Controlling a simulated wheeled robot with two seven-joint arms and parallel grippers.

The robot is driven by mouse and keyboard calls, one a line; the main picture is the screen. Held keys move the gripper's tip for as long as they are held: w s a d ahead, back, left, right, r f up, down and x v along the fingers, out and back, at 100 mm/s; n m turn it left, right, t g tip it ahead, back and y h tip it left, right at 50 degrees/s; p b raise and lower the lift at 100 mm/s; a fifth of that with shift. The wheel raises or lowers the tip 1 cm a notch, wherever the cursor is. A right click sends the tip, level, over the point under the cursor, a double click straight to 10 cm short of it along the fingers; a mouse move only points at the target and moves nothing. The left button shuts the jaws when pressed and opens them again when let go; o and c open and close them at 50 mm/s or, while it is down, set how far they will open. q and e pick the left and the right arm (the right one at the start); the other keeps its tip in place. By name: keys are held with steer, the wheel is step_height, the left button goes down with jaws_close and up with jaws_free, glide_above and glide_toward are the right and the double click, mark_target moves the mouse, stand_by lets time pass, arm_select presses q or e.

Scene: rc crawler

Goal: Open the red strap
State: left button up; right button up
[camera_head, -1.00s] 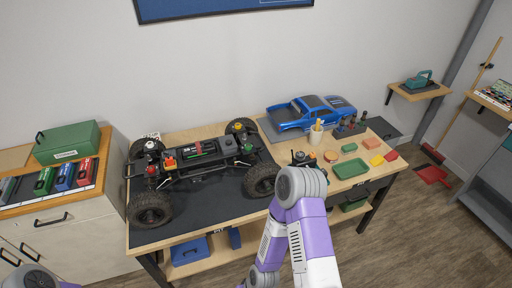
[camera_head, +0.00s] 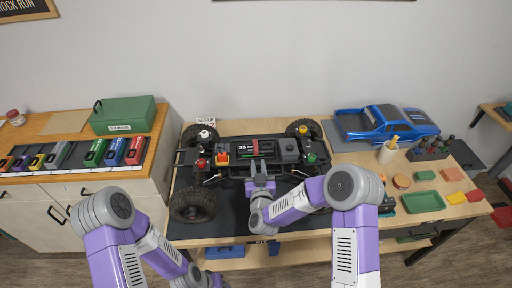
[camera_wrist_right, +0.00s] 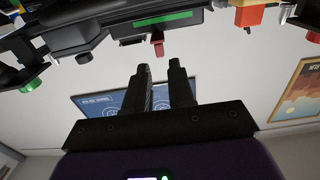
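The RC crawler chassis (camera_head: 285,172) stands on the dark mat, with a battery (camera_head: 232,150) at its middle. A small red strap (camera_head: 255,147) shows at the battery's right end. In the right wrist view its red tab (camera_wrist_right: 158,44) hangs just beyond my fingertips, roughly in line with the gap between them. My right gripper (camera_head: 260,170) is at the chassis's near side, and its two black fingers (camera_wrist_right: 161,72) are a little apart with nothing between them. My left arm is low at the left; its gripper is outside the picture.
The workbench mat (camera_head: 232,226) has free room in front of the chassis. A cabinet with a green box (camera_head: 122,116) and several coloured packs stands left.

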mark_target(257, 152)
steer(key=shift+w, duration=3.45)
jaws_close()
